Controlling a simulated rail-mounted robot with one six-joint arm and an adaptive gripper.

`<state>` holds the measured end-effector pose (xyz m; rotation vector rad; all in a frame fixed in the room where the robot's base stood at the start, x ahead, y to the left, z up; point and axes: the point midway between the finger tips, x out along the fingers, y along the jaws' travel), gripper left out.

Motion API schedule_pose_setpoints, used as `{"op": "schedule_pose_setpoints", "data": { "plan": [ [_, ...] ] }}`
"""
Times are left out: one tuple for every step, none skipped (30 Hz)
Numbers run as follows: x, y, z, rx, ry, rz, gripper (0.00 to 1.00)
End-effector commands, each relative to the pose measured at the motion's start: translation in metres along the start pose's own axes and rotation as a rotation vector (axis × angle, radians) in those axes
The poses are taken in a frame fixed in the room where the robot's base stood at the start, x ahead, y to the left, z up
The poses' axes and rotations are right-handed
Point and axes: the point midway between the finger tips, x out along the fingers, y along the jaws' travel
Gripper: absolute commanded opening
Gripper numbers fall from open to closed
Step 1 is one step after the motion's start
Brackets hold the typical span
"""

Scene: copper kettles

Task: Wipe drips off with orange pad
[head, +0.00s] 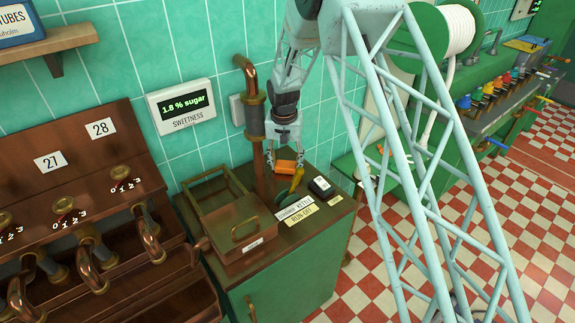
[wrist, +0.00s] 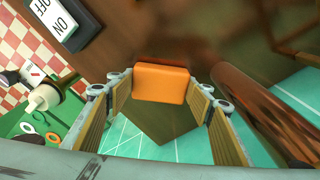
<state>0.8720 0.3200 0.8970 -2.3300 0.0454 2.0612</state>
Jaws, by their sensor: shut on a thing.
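The orange pad (head: 286,167) is a small rounded block at the wall-side end of the brown cabinet top (head: 325,222). My gripper (head: 284,158) points down over it and is shut on it. In the wrist view the pad (wrist: 162,84) sits between the two fingertips, with its broad face towards the camera. I cannot tell whether the pad touches the top. No drips can be made out clearly; a darker greenish patch (wrist: 160,122) shows behind the pad in the wrist view and may be a reflection.
A copper pipe (head: 258,150) stands close left of my gripper. A lidded copper-brown box (head: 232,222) fills the left of the top.

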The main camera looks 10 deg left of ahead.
Motion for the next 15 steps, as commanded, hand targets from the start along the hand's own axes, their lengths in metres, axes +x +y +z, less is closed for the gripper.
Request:
{"op": "schedule_pose_setpoints", "data": {
  "plan": [
    [0.002, -0.007, 0.006, -0.008, -0.005, 0.000, 0.39],
    [0.003, -0.007, 0.006, -0.008, -0.005, 0.000, 0.39],
    [0.003, -0.007, 0.006, -0.008, -0.006, 0.000, 0.39],
    [0.003, -0.006, 0.006, -0.008, -0.006, 0.000, 0.39],
    [0.003, -0.006, 0.006, -0.008, -0.006, 0.000, 0.39],
    [0.003, -0.006, 0.005, -0.008, -0.006, 0.000, 0.39],
    [0.003, -0.005, 0.005, -0.008, -0.006, 0.000, 0.39],
    [0.003, -0.004, 0.004, -0.008, -0.006, 0.000, 0.39],
    [0.004, -0.003, 0.003, -0.008, -0.006, 0.000, 0.39],
    [0.004, -0.002, 0.002, -0.008, -0.006, 0.000, 0.39],
    [0.004, -0.001, 0.001, -0.008, -0.006, 0.000, 0.39],
    [0.004, 0.000, -0.001, -0.007, -0.006, 0.000, 0.39],
    [0.004, 0.002, -0.002, -0.007, -0.006, 0.000, 0.39],
    [0.004, 0.003, -0.004, -0.006, -0.005, 0.000, 0.39],
    [0.004, 0.004, -0.005, -0.006, -0.005, -0.001, 0.39]
  ]
}}
